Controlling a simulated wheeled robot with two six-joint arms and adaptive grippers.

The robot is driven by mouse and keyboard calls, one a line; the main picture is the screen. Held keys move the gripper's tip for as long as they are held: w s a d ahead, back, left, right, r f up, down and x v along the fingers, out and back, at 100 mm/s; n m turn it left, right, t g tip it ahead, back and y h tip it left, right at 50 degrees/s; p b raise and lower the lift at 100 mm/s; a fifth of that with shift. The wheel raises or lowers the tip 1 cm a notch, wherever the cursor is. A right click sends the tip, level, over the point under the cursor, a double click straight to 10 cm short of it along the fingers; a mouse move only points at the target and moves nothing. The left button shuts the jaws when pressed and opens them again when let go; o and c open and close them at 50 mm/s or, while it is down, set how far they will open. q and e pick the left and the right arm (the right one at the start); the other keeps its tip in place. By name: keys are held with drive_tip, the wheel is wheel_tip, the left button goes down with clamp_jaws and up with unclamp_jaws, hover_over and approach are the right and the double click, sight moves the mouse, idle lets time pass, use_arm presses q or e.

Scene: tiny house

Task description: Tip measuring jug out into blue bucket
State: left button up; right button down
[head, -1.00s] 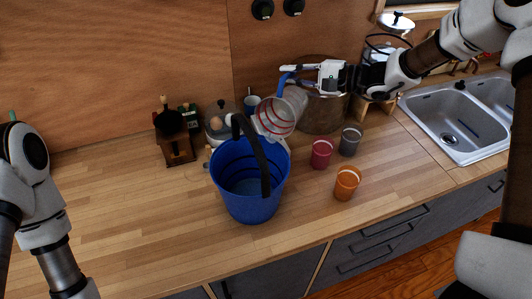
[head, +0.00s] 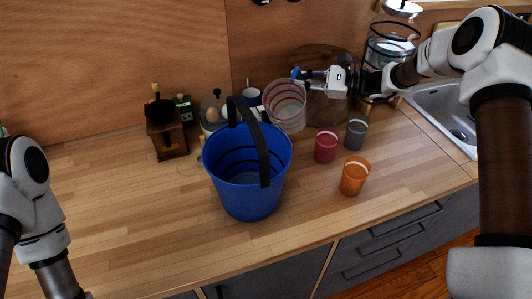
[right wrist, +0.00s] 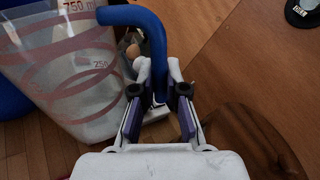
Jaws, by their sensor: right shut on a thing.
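The clear measuring jug (head: 287,108) with red rings is behind and right of the bucket in the head view, close to upright. Its blue handle is in my right gripper (head: 304,76), which is shut on it. The right wrist view shows the jug (right wrist: 75,75) at left and the handle between the fingers (right wrist: 160,85). I see no contents in the jug. The blue bucket (head: 240,190) stands upright on the counter, its dark handle raised across the opening. I cannot tell what is inside it. My left arm is at the left edge; its gripper is out of view.
Red (head: 325,147), grey (head: 356,134) and orange (head: 353,177) cups stand right of the bucket. A coffee grinder (head: 166,135) and a jar with eggs (head: 213,110) stand behind. A round wooden board (head: 325,112) leans at the wall. The counter (head: 110,220) at left is clear.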

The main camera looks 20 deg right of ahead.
use_arm(q)
wheel_tip(320, 180, down, 7)
drive_tip(key=b, duration=0.6)
use_arm(e)
wheel_tip(320, 180, down, 8)
drive_tip(key=w+d+r+m, duration=0.1)
drive_tip(key=w+d+m, duration=0.1)
drive_tip(key=w+m, duration=0.15)
use_arm(q)
wheel_tip(320, 180, up, 4)
drive_tip(key=p, duration=0.4)
drive_tip(key=shift+r+p, duration=0.25)
drive_tip(key=shift+p, duration=0.05)
use_arm(e)
wheel_tip(320, 180, up, 8)
drive_tip(key=m+y, duration=0.1)
drive_tip(key=m, duration=0.1)
drive_tip(key=shift+s+d, duration=0.15)
drive_tip(key=shift+d, duration=0.2)
drive_tip(key=shift+m, duration=0.25)
